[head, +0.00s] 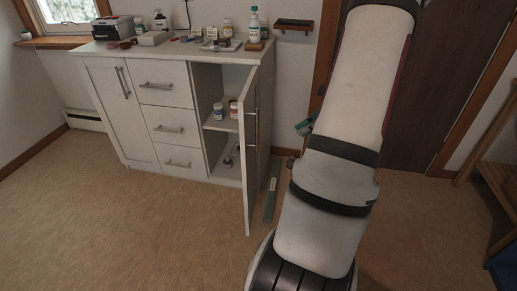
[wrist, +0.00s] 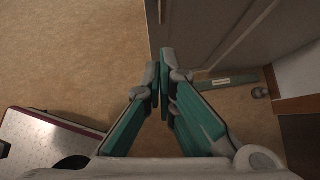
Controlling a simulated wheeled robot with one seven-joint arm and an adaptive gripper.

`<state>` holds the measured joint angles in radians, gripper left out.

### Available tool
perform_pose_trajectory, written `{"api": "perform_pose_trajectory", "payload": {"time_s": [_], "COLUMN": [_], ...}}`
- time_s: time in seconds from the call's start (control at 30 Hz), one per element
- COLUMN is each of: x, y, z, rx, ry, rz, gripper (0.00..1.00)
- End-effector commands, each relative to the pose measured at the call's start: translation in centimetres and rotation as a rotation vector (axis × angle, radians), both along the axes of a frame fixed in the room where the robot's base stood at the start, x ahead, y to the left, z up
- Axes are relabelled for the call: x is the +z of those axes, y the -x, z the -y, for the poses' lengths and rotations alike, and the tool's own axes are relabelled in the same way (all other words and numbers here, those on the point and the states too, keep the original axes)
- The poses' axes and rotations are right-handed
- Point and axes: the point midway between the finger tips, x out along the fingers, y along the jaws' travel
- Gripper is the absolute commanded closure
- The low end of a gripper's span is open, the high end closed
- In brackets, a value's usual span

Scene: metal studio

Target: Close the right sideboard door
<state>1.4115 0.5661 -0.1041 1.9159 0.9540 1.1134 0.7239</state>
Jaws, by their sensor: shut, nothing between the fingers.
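The white sideboard (head: 172,136) stands against the wall. Its right door (head: 249,170) is swung open toward me and shows nearly edge-on, with handles along its right side. The compartment behind it shows a shelf (head: 220,124) with small bottles. In the wrist view, a grey panel that looks like the door (wrist: 225,35) fills the top right. My gripper (wrist: 164,52) has its teal fingers together and empty, at that panel's lower edge in the picture; I cannot tell whether they touch. In the head view, part of my gripper (head: 304,127) shows right of the door, mostly hidden by my arm.
A green strip-like object (head: 271,192) lies on the floor right of the door. Bottles and boxes stand on the countertop (head: 187,52). A small wall shelf (head: 294,25) and a brown door (head: 440,90) are to the right. The floor (head: 150,230) in front is clear.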

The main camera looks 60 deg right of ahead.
Motion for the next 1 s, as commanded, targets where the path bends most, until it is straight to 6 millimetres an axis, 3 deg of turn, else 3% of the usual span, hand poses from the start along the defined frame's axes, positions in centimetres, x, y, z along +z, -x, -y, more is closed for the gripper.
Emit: {"api": "perform_pose_trajectory", "payload": {"time_s": [0.17, 0.6, 0.8, 1.0], "x": [-1.3, -7.3, -7.2, -7.0], "y": [-1.0, -6.8, -9.4, -10.5], "z": [-0.2, -1.9, -2.6, -2.9], "rx": [-0.004, 0.001, 0.001, -0.001], "ry": [-0.002, -0.002, 0.0, 0.0], "rz": [0.0, 0.001, 0.001, 0.0], "gripper": [1.0, 1.0, 1.0, 1.0]}}
